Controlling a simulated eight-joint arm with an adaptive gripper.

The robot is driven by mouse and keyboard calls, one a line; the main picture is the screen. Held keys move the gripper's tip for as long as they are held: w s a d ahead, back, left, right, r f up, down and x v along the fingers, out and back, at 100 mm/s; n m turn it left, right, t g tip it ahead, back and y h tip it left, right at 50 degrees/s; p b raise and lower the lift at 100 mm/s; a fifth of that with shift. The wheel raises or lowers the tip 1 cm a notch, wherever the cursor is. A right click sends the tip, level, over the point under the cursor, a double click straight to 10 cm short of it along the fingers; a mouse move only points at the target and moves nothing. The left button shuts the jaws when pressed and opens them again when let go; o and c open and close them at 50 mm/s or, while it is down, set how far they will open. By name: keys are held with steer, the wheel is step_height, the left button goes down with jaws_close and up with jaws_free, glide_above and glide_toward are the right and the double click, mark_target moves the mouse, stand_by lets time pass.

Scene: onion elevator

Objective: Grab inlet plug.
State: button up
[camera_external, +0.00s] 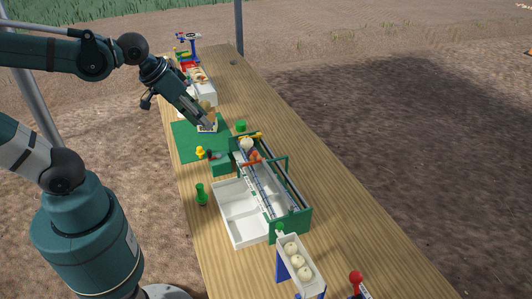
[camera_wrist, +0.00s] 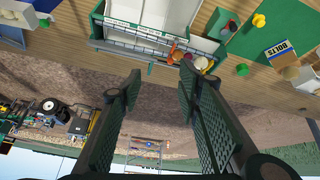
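Several small parts could be the inlet plug, and I cannot tell which is. A green knobbed piece (camera_external: 201,195) stands left of the elevator's white tray. A short green cap (camera_external: 241,126) sits on the table beside the green mat, and it also shows in the wrist view (camera_wrist: 242,69). Another small green piece (camera_external: 280,229) is at the near end of the green-framed onion elevator (camera_external: 290,222). My gripper (camera_external: 211,124) hangs over the green mat near the bolts box. In the wrist view my gripper (camera_wrist: 157,92) has its fingers wide apart, with nothing between them.
A yellow knob (camera_external: 201,152) is at the green mat's (camera_external: 187,145) near edge. The bolts box (camera_wrist: 280,48) stands by the mat. A rack of onions (camera_external: 298,262) and a red-balled lever (camera_external: 356,277) are at the near end. The table's right side is clear.

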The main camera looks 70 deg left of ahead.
steer(key=w+a+f+n+g+b, duration=0.25)
steer(key=w+a+f+n, duration=0.2)
steer(key=a+f, duration=0.4)
steer(key=n+g+b, duration=0.4)
steer(key=n+b, duration=0.2)
steer(key=n, duration=0.7)
glide_above(199, 148)
steer(key=shift+h, duration=0.3)
steer(key=f, duration=2.1)
steer(key=shift+w+d+f, duration=0.1)
steer(key=shift+w+d, duration=0.1)
steer(key=shift+w, duration=0.1)
steer(key=shift+s+a+f+n, duration=0.15)
steer(key=shift+a+f+n, duration=0.1)
steer(key=shift+f, duration=0.05)
steer(key=shift+f, duration=0.1)
steer(key=shift+f, duration=1.15)
steer(key=shift+f, duration=0.1)
steer(key=shift+f+b, duration=0.6)
steer(key=shift+f, duration=1.95)
